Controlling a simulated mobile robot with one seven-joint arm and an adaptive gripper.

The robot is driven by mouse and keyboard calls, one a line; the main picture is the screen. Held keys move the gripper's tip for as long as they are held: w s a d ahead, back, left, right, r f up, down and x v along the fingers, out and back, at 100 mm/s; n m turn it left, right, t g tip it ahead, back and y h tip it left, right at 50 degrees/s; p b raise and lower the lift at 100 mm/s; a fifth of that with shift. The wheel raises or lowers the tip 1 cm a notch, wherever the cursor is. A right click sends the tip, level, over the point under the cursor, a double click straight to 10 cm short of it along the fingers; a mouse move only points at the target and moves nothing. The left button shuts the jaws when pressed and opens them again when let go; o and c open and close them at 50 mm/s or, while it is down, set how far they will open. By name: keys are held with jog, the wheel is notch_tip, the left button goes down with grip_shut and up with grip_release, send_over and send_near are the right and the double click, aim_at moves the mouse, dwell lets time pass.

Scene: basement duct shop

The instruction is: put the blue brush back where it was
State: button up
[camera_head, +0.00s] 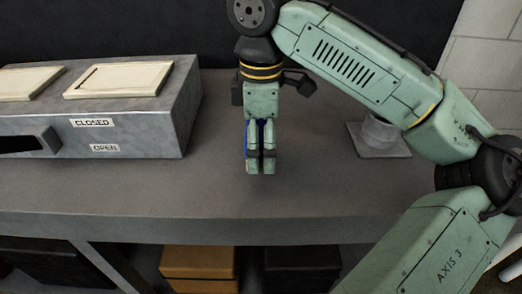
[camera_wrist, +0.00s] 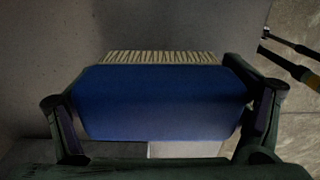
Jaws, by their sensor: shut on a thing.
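The blue brush (camera_wrist: 160,102) fills the middle of the wrist view, a blue block with a row of pale bristles along its far edge. My gripper (camera_wrist: 160,115) is shut on it, with one finger at each end of the block. In the head view my gripper (camera_head: 262,160) points down over the grey bench, right of the metal box. Only a sliver of blue shows there, behind and between the fingers. I cannot tell whether the brush touches the bench top.
A metal box (camera_head: 150,133) with "CLOSED" and "OPEN" labels and pale panels on top stands at the left of the bench (camera_head: 330,195). A grey cylinder on a square plate (camera_head: 380,150) stands at the right, partly behind my arm. An orange box (camera_head: 198,262) sits below the bench.

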aim_at(261, 125)
jog(key=shift+f, duration=1.65)
jog(key=o, duration=1.1)
jog(key=shift+f, duration=0.1)
notch_tip(261, 125, up, 12)
jog(key=shift+r, duration=0.15)
